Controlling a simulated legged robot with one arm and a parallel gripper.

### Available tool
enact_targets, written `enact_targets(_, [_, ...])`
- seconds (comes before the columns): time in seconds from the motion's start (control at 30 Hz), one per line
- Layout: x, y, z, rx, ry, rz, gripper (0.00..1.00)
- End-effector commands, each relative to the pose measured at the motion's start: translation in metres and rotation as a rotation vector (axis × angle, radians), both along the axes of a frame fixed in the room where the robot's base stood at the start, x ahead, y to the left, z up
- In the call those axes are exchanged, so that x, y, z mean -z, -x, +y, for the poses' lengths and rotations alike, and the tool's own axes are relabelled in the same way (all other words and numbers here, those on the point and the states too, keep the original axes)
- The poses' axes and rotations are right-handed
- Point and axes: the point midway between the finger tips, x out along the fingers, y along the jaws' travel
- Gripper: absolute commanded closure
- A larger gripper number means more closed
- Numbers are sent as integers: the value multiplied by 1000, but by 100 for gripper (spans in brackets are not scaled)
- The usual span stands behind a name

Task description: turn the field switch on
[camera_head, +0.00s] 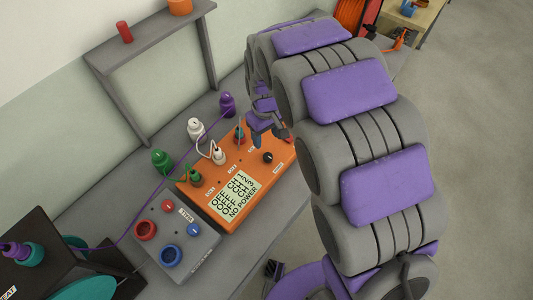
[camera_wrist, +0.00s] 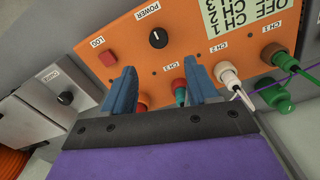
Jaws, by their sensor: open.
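I cannot read a label saying field on any switch. A grey box (camera_head: 172,250) with red and blue round parts and a small blurred label stands left of the orange control box (camera_head: 236,183). Another grey box (camera_wrist: 57,90) with a black knob (camera_wrist: 65,98) and an unclear label is at the left of the wrist view. The orange box has a black POWER knob (camera_wrist: 158,38), and its screen (camera_head: 236,195) shows OFF lines and NO POWER. My gripper (camera_wrist: 162,88) is open, its blue fingers over the orange panel beside CH 3. In the head view my gripper (camera_head: 258,124) is partly hidden by my arm.
Green (camera_head: 195,177) and white (camera_head: 218,156) plugs stand in the orange box. Loose green (camera_head: 161,161), white (camera_head: 194,129) and purple (camera_head: 227,103) plugs stand behind it. A purple cable (camera_head: 135,215) crosses the bench. A grey shelf (camera_head: 150,40) rises behind.

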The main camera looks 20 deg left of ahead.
Motion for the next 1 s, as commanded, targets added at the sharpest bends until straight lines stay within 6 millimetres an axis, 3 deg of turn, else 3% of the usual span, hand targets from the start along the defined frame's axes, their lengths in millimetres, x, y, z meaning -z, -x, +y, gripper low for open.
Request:
enact_targets(0.2, [47, 2, -2, 1, 4, 7, 42])
enact_targets(0.5, [90, 1, 0, 1, 2, 2, 42])
enact_targets(0.93, [98, 0, -1, 1, -1, -1, 42])
enact_targets(1.0, [98, 0, -1, 1, -1, -1, 46])
